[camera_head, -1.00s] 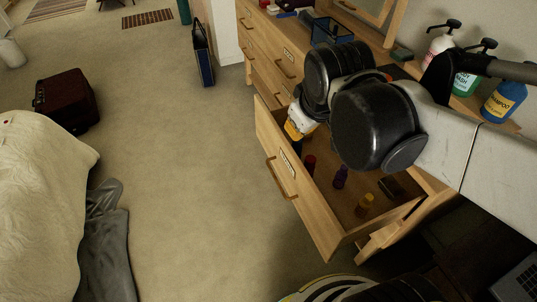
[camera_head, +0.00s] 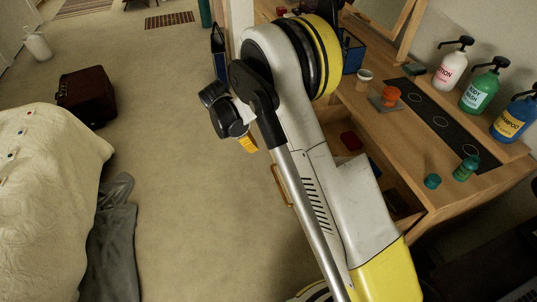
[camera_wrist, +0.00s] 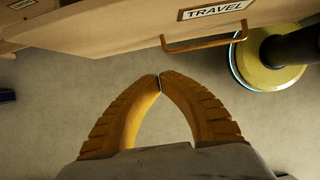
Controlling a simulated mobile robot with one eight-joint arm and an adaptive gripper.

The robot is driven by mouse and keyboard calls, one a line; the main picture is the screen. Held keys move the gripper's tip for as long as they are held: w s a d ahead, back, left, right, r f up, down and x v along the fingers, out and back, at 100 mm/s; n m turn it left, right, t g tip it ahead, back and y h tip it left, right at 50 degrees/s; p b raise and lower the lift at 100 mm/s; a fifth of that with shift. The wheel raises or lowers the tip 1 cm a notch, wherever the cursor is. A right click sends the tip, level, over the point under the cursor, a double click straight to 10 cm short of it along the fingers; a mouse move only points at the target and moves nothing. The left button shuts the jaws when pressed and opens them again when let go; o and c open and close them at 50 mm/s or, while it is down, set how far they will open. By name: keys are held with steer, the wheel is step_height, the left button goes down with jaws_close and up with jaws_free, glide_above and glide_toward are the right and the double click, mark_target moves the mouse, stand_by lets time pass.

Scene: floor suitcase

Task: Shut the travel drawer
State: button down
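The travel drawer stands open; its front, marked TRAVEL (camera_wrist: 215,9), runs along the top of the wrist view. Its bar handle (camera_wrist: 205,43) hangs just beyond and to the right of my fingertips. In the head view my arm hides most of the drawer, but the handle (camera_head: 281,186) and part of the inside (camera_head: 398,206) show. My gripper (camera_wrist: 159,81) has its orange fingertips together with nothing between them. It is outside the drawer, over the floor before the front, apart from it. In the head view its tip (camera_head: 248,144) shows left of my arm.
The dresser top (camera_head: 405,150) carries pump bottles (camera_head: 475,90), small cups and a blue bin (camera_head: 352,55). A dark red suitcase (camera_head: 86,95) and a bed (camera_head: 45,200) are left. The carpet between is clear.

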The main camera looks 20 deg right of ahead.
steer(key=d+f+b, duration=0.5)
steer(key=d+f, duration=0.2)
steer(key=f, duration=0.2)
steer(key=shift+w+d+f+b, duration=0.15)
steer(key=shift+d+b, duration=0.2)
steer(key=shift+b, duration=0.05)
steer(key=shift+d, duration=0.1)
